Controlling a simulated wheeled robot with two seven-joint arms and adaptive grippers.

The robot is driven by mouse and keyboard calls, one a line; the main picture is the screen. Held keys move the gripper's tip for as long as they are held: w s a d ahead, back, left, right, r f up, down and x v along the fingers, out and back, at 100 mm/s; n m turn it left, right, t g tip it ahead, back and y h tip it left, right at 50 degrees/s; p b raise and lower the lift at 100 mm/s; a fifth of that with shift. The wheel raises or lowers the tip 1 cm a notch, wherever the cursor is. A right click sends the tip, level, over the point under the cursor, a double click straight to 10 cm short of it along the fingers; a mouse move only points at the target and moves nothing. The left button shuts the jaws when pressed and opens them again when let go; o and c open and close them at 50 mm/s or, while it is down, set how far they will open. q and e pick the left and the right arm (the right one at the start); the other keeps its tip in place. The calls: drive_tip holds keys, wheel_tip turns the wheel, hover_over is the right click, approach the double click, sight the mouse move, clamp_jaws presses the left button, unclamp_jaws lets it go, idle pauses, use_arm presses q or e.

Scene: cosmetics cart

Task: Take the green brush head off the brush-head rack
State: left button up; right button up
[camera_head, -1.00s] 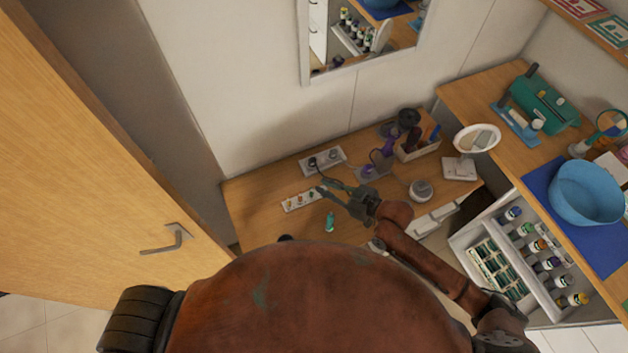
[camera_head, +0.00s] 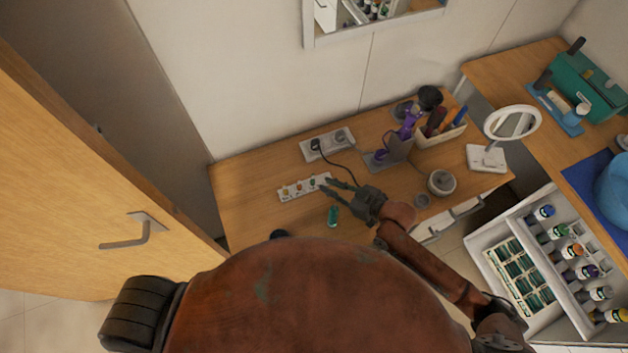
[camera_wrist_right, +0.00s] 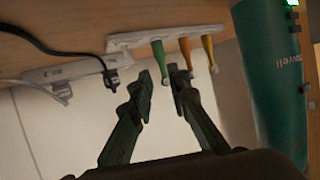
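The brush-head rack (camera_head: 304,188) is a white strip lying on the desk, with several small coloured heads on it. In the right wrist view, the rack (camera_wrist_right: 126,42) carries the green brush head (camera_wrist_right: 159,55) beside an orange and a yellow one. My right gripper (camera_head: 329,184) is at the rack's right end in the head view. In the wrist view, its open fingers (camera_wrist_right: 162,76) are on either side of the green head's tip, with gaps visible. Contact cannot be told. My left gripper is not in view.
A teal handle (camera_head: 333,216) lies or stands near the gripper; it looms large in the wrist view (camera_wrist_right: 268,80). A white power strip (camera_head: 327,145) with a black cable lies behind the rack. A grey jar (camera_head: 441,183) and round mirror (camera_head: 512,123) stand to the right.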

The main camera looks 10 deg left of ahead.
sight(314, 182)
drive_tip(key=shift+f, duration=0.5)
drive_tip(key=x, duration=0.7)
drive_tip(key=shift+a+f+b, duration=0.2)
drive_tip(key=shift+a+b, duration=0.2)
drive_tip(key=shift+c, duration=0.4)
drive_tip(key=c, duration=0.3)
